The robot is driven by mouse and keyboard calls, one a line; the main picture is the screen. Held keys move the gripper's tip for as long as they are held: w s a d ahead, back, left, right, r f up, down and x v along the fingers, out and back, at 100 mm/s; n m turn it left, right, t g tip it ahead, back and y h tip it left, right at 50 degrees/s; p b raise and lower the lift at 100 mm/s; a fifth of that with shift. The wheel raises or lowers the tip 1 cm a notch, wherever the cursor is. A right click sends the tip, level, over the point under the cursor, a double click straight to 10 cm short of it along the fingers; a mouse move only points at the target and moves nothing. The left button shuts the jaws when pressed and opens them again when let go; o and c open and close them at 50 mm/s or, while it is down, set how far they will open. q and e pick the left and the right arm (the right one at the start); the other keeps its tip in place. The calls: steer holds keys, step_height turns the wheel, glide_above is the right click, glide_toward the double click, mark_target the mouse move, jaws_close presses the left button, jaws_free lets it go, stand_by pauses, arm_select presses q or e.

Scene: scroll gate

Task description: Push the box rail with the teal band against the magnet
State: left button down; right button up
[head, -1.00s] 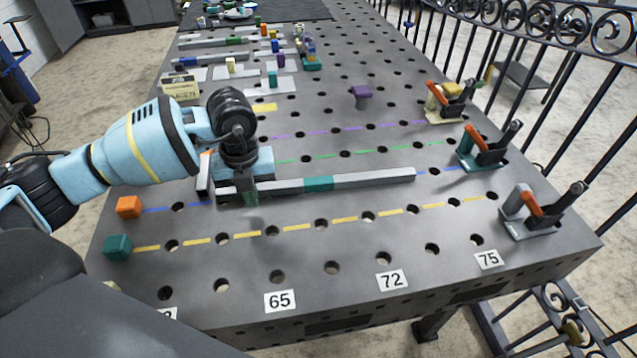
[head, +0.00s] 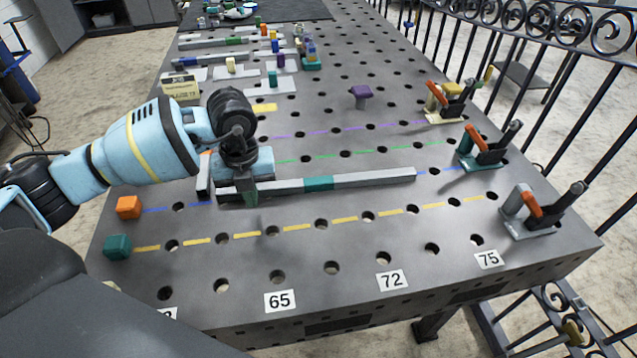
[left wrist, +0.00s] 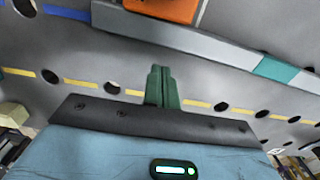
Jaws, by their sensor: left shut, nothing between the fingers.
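The grey box rail (head: 370,179) with the teal band (head: 318,184) lies on the perforated table. In the left wrist view the rail (left wrist: 195,42) crosses the top, with its teal band (left wrist: 275,68) at the right. My left gripper (head: 250,198) is low at the near side of the rail's left part, its green fingertips (left wrist: 160,88) together and empty. I cannot tell if they touch the rail. An upright grey block with an orange top (head: 204,176) stands by the rail's left end; I cannot tell whether it is the magnet. My right gripper is not in view.
Toggle clamps stand at the right: a teal-based one (head: 483,148), a grey one (head: 541,212) and a cream one (head: 449,104). An orange cube (head: 129,207) and a teal cube (head: 117,246) sit at the left edge. The table in front is clear.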

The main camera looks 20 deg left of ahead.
arm_select(q)
steer(key=shift+f, duration=0.45)
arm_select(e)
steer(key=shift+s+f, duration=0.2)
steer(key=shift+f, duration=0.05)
arm_select(q)
steer(key=shift+f+b, duration=0.3)
steer(key=shift+f, duration=0.15)
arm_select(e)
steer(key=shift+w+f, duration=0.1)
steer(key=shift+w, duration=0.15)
arm_select(q)
steer(key=shift+r, duration=0.25)
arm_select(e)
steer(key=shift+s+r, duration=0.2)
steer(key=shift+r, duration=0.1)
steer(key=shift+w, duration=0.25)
arm_select(q)
steer(key=shift+w+a, duration=0.1)
steer(key=shift+w, duration=0.05)
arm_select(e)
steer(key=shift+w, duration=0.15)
arm_select(q)
steer(key=shift+w, duration=0.1)
steer(key=shift+w+a+f, duration=0.1)
steer(key=shift+w+a, duration=0.15)
steer(key=shift+w, duration=0.05)
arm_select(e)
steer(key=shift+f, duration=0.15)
